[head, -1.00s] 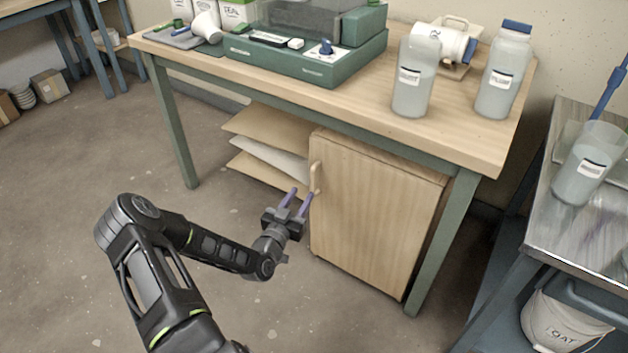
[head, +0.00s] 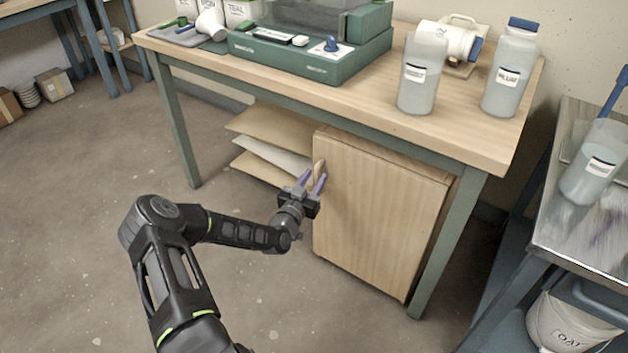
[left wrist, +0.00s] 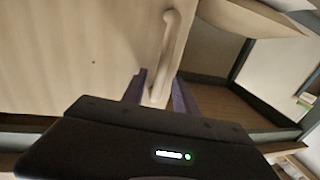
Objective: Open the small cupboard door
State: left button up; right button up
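The small wooden cupboard stands under the workbench, and its pale door (head: 375,220) looks shut in the head view. The door's upright wooden handle (head: 319,170) is near the door's left edge. My left gripper (head: 312,182) is at the handle, its two purple fingers pointing toward the door. In the left wrist view the handle (left wrist: 168,55) runs down between the two spread fingers (left wrist: 159,90), with its lower end between them. The gripper looks open around the handle; I cannot tell whether either finger touches it. My right gripper is in no view.
The workbench (head: 440,135) above the cupboard carries bottles (head: 422,75) and a green machine (head: 300,60). Stacked boards (head: 270,150) sit left of the cupboard. A metal table (head: 590,230) stands at the right. The floor before the door is clear.

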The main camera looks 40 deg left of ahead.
pick_arm(q)
jog(key=shift+c, duration=0.5)
grip_shut()
dwell(0.8)
